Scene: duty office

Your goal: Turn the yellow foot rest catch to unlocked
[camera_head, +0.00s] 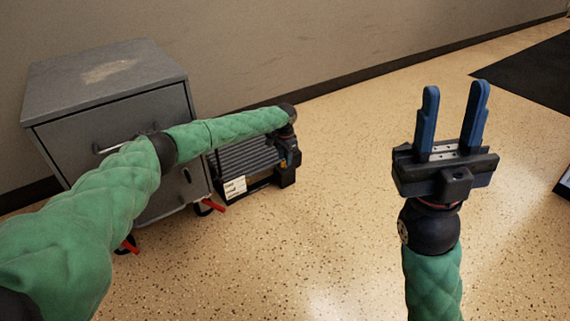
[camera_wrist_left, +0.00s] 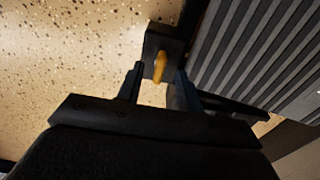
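The foot rest (camera_head: 245,158) has a grey ribbed top and a dark frame and stands on the floor beside the cabinet. Its ribbed surface also shows in the left wrist view (camera_wrist_left: 262,45). The yellow catch (camera_wrist_left: 160,66) sits on a dark block at the foot rest's side. In the left wrist view my left gripper (camera_wrist_left: 160,74) is open, with one finger on each side of the catch and gaps showing. Contact cannot be told. In the head view its fingertips are mostly hidden. My right gripper (camera_head: 453,92) is open and empty, raised over the floor.
A grey metal cabinet (camera_head: 108,95) with red-marked casters stands against the wall, left of the foot rest. A white label (camera_head: 234,188) is at the foot rest's front. A dark mat (camera_head: 530,72) lies at the far right. The speckled floor between is clear.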

